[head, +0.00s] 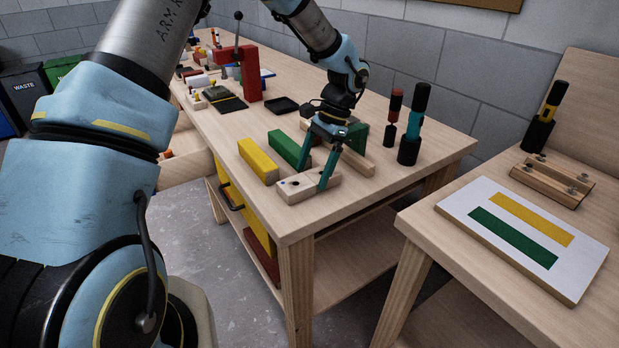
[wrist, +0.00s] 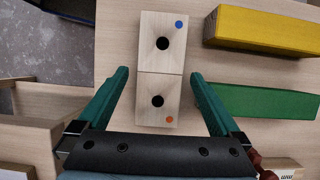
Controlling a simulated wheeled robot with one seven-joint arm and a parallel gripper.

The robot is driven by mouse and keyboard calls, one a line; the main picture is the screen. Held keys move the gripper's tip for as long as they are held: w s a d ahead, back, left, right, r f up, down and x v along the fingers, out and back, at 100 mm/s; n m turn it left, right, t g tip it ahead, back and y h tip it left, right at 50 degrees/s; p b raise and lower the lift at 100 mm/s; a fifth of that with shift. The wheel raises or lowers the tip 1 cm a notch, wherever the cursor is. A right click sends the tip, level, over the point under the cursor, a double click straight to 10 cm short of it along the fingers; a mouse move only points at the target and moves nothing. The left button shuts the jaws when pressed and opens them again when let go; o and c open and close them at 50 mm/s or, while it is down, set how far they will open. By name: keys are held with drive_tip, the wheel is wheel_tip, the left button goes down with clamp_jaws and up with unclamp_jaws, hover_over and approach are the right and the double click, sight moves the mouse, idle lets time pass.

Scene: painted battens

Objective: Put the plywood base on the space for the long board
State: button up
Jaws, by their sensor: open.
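A pale wooden piece (head: 294,188) with two dark holes lies near the bench's front corner. The wrist view shows it (wrist: 174,60) with a seam across its middle, a blue dot on the far half and an orange dot on the near half. My gripper (head: 316,180) is open, its teal fingers on either side of this piece with gaps in the wrist view (wrist: 158,76). A white-topped board (head: 481,246) with a yellow and a green rectangle lies on the right-hand table. I cannot tell which thing is the plywood base or the long board's space.
A yellow batten (head: 257,161) and a green batten (head: 289,148) lie close to the pale piece. Dark holders with tools (head: 409,150) stand behind, to the right. A slatted wooden rack (head: 552,183) sits behind the white board. A floor gap separates the two tables.

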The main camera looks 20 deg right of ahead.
drive_tip(key=shift+a+f, duration=0.3)
drive_tip(key=shift+f, duration=0.35)
drive_tip(key=shift+c, duration=0.4)
drive_tip(key=c, duration=1.4)
